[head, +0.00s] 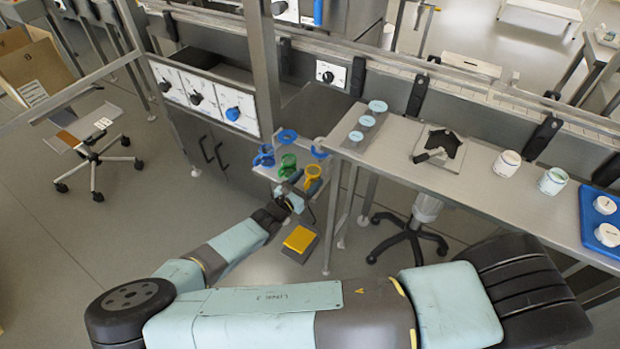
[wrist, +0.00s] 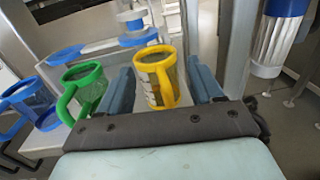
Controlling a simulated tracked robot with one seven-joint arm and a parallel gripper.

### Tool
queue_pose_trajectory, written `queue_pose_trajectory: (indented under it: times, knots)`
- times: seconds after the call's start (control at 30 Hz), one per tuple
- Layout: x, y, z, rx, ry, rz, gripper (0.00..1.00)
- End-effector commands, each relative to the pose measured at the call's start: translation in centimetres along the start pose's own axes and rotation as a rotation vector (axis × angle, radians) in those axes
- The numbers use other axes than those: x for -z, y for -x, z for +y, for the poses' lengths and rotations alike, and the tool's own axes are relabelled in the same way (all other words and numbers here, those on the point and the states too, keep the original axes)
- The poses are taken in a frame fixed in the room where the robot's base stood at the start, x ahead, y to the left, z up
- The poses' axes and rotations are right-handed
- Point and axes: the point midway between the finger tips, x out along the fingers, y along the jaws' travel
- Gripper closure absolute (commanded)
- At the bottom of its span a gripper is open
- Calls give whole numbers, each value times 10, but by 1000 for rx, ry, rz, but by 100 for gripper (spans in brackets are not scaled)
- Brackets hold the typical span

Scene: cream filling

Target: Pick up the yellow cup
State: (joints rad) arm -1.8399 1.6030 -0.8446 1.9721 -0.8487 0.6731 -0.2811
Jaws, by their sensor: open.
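The yellow cup (wrist: 157,78) stands upright in the wrist view, with its handle towards me. My gripper (wrist: 160,85) is open, with one blue-grey finger on each side of the cup; I cannot tell whether either finger touches it. In the head view the yellow cup (head: 312,177) is at the right end of a small shelf (head: 262,172), and my gripper (head: 290,198) is just below it at the end of my arm.
A green cup (wrist: 84,90) stands just left of my gripper, and a blue cup (wrist: 30,105) is farther left. Blue lids (wrist: 139,38) lie behind. A grey post (wrist: 232,45) and a blue-and-white cylinder (wrist: 278,38) are close on the right.

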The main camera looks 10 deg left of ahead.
Motion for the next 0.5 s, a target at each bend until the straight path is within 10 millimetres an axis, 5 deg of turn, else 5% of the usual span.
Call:
queue_pose_trajectory:
  times: [0.23,0.5]
  knots:
    - [0,-1,0,0,0,1,34]
    - [0,-1,0,0,0,1,60]
